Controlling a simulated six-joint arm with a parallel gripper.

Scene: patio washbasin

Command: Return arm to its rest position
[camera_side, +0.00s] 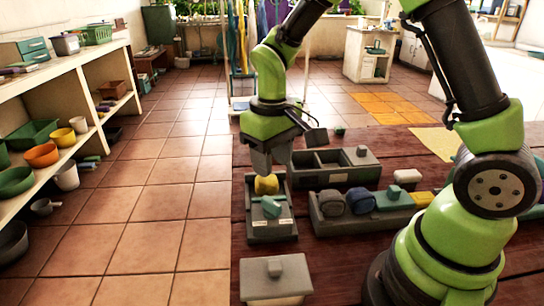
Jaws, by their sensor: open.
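My gripper (272,160) is at the end of my green and black arm, pointing down over the left part of the dark red table (345,260). Its fingers are grey and partly overlap in this view. A narrow grey tray (272,228) stands below it, holding a yellow item (266,184) and a teal block (271,206). The fingertips appear just above or beside the yellow item; I cannot tell whether they touch it. Nothing is visibly held.
A divided grey box (335,178) stands behind, its open compartment looking empty. A long grey tray (335,224) holds two dark rolls, a teal piece and a yellow piece. A grey lidded box (276,280) is at the front. Shelves (75,150) with bowls stand left, beyond tiled floor.

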